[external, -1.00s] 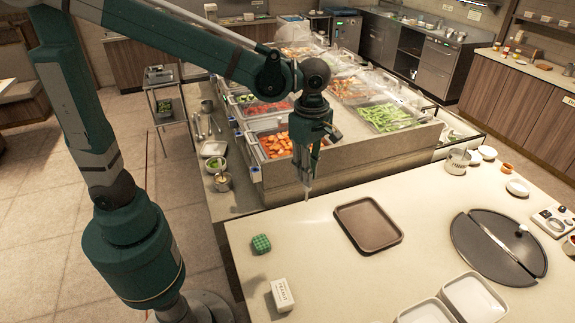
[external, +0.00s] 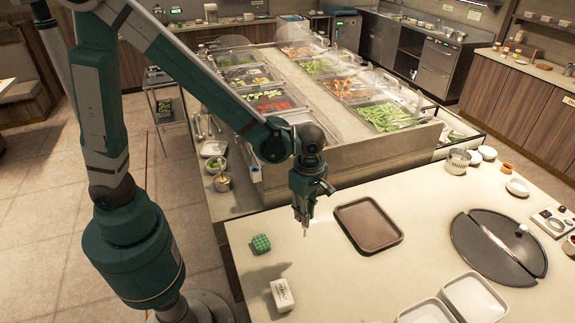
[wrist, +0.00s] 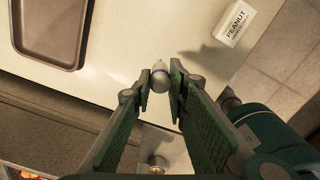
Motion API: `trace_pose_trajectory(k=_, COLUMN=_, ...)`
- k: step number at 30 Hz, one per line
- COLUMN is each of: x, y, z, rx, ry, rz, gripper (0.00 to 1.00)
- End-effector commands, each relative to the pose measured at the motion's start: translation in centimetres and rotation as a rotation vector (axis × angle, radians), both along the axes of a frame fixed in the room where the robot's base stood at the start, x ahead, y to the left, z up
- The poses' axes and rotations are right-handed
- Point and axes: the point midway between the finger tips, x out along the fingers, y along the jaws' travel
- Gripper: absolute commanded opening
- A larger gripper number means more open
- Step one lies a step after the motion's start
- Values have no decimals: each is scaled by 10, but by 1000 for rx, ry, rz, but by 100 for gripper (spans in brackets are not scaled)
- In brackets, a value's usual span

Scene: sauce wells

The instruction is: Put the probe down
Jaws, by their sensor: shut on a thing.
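My gripper (external: 305,214) is shut on the probe, a slim pale rod that points down from between the fingers. The probe's lower tip (external: 305,231) shows just below the fingers in the external view, close over the counter; I cannot tell whether it touches. In the wrist view my gripper (wrist: 159,84) has both fingers against the sides of the probe's grey rounded end (wrist: 160,72). The rest of the probe is mostly hidden by the fingers.
A brown tray (external: 368,225) lies right of my gripper. A green checked block (external: 261,243) and a white box marked PEANUT (external: 282,295) are left and in front. The food bar (external: 370,157) stands behind. Bare counter (external: 335,285) lies in front.

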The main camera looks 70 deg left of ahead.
Motion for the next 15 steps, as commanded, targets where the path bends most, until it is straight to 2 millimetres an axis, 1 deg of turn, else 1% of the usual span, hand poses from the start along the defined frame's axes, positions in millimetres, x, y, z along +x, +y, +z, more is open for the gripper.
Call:
trace_pose_trajectory(k=3, x=0, y=0, z=-12, rx=0, ry=0, rz=0, gripper=4)
trace_pose_trajectory(k=6, x=0, y=0, z=-17, rx=0, ry=0, rz=0, gripper=4)
trace_pose_trajectory(k=15, x=0, y=0, z=-20, rx=0, ry=0, rz=0, gripper=4)
